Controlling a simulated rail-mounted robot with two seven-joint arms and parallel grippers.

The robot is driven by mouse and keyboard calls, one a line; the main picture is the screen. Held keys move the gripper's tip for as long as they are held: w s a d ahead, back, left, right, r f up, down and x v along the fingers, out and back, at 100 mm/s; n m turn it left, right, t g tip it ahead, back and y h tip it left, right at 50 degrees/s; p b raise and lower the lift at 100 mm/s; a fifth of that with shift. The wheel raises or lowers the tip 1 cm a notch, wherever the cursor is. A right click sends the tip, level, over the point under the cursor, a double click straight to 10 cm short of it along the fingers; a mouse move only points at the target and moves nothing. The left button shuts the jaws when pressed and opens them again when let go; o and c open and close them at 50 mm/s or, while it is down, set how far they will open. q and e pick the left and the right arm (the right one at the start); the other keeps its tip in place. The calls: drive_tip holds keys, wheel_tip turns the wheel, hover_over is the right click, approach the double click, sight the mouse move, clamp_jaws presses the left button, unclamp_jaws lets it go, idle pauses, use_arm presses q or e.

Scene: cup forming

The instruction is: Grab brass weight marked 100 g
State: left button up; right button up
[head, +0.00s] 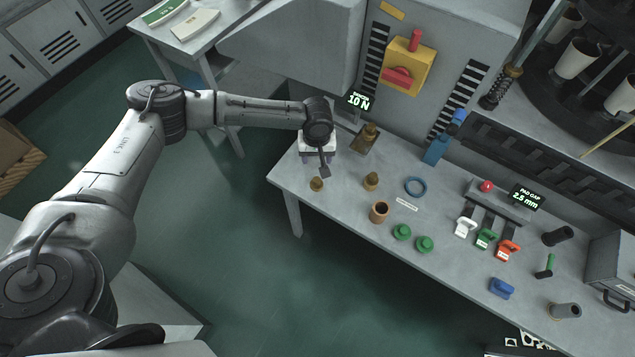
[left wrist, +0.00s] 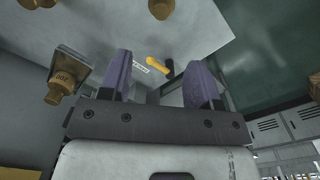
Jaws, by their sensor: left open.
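My left gripper (head: 318,158) hangs over the left end of the bench, and its two purple fingers stand open in the left wrist view (left wrist: 171,85). A small brass weight (head: 316,184) stands near the bench's front-left edge, just in front of the gripper. A second brass weight (head: 371,181) stands to its right. A larger brass weight (head: 370,132) is on a plate behind; it shows in the left wrist view (left wrist: 60,88) with a mark like 200. The other weights' marks cannot be read. My right gripper is not in view.
A small yellow piece (left wrist: 157,64) beside a white label shows between the fingers. A grey machine panel rises behind the plate.

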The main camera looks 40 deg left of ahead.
sight(317, 180)
use_arm(q)
wheel_tip(317, 180, down, 8)
drive_tip(key=shift+f+b, duration=0.2)
drive_tip(key=shift+b, duration=0.65)
drive_tip(key=shift+s+d+f+b, duration=0.1)
drive_tip(key=shift+f+b, duration=0.3)
drive_tip(key=shift+f, duration=0.9)
drive_tip(key=shift+s+d+f+b, duration=0.1)
drive_tip(key=shift+f+b, duration=0.25)
drive_tip(key=shift+f, duration=0.95)
drive_tip(key=shift+c, duration=0.2)
drive_tip(key=c, duration=1)
drive_tip(key=shift+r, duration=0.1)
